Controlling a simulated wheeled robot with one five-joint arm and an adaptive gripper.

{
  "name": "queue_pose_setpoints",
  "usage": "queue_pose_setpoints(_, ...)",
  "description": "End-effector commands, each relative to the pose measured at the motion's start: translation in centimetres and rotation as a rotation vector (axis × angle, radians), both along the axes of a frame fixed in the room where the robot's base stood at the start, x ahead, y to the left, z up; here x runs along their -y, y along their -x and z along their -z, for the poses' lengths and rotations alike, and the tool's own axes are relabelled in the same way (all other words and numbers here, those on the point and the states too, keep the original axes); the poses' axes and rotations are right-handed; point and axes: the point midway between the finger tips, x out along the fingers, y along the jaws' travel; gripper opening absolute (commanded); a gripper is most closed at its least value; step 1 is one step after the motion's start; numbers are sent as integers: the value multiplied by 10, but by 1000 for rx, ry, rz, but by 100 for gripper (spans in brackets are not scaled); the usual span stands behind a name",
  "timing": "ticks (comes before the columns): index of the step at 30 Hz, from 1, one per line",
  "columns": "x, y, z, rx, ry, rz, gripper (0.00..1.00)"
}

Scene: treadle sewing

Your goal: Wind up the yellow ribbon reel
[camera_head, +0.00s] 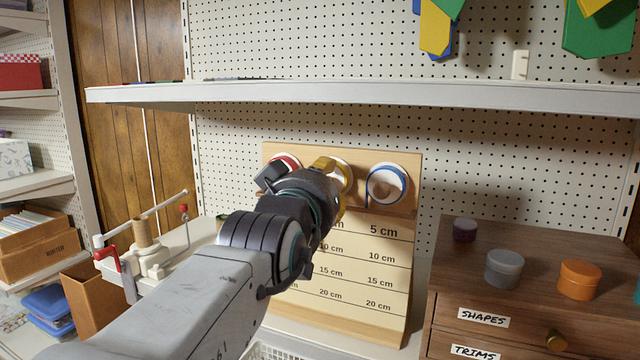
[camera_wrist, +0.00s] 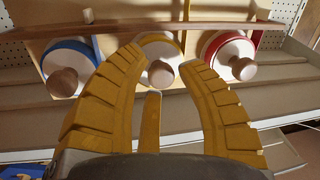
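The yellow ribbon reel (camera_head: 341,166) is the middle one of three on an upright wooden board, largely hidden behind my gripper in the head view. In the wrist view the reel (camera_wrist: 158,47) is a white disc with a yellow rim and a round wooden knob (camera_wrist: 161,75). My gripper (camera_wrist: 163,60) has its yellow fingers spread, one on each side of the knob. Gaps show between the fingers and the knob. A narrow yellow piece stands between the finger bases; I cannot tell what it is. My gripper (camera_head: 333,170) covers the reel's left part in the head view.
The blue reel (camera_head: 387,184) and red reel (camera_wrist: 228,55) flank the yellow one closely. The board (camera_head: 390,290) has centimetre marks below. A white shelf (camera_head: 400,94) spans above. A wooden drawer chest (camera_head: 590,250) stands right; a cranked winder (camera_head: 148,255) stands left.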

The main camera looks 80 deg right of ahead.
Motion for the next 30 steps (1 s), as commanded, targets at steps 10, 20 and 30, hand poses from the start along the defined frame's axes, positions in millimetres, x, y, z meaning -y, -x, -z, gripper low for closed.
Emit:
queue_pose_setpoints(10, -55, -5, -3, 0, 3, 0, 34)
queue_pose_setpoints(20, -96, -8, -4, 0, 1, 1, 34)
queue_pose_setpoints(30, -109, -9, -4, 0, -2, 1, 34)
